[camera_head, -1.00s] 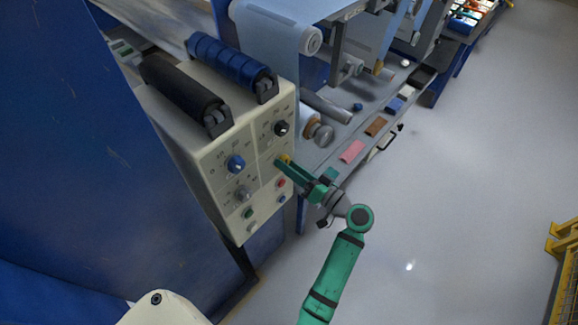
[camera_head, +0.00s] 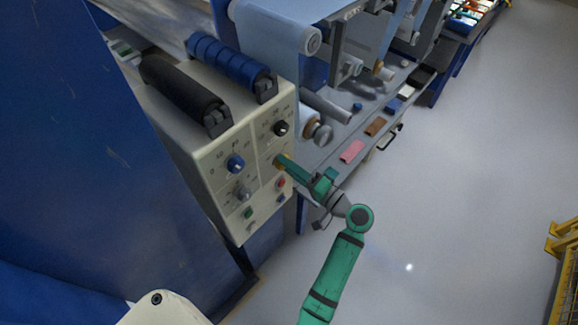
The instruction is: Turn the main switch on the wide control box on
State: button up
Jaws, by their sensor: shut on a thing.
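The wide control box (camera_head: 222,205) is cream coloured, with knobs and buttons on its front panel. A blue knob (camera_head: 236,164), a grey knob (camera_head: 243,193) and a black knob (camera_head: 280,128) show on it. A small yellow switch part (camera_head: 277,160) shows at my gripper's tip, on the right half of the panel. My green gripper (camera_head: 283,162) reaches the panel from the right and is shut on this switch. Its fingers cover most of the switch, so its setting cannot be read.
A black roller (camera_head: 185,90) and a blue roller (camera_head: 232,66) lie on top of the box. A red button (camera_head: 281,183) and a green button (camera_head: 248,213) sit below the gripper. A bench shelf with pink, brown and blue blocks (camera_head: 352,151) stands behind.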

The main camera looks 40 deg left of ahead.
jog(key=shift+d, duration=0.1)
jog(key=o, duration=1)
jog(key=shift+o, duration=0.2)
jog(key=d, duration=1)
jog(key=shift+s+d, duration=0.4)
jog(key=shift+s, duration=0.05)
jog(key=shift+f, duration=0.15)
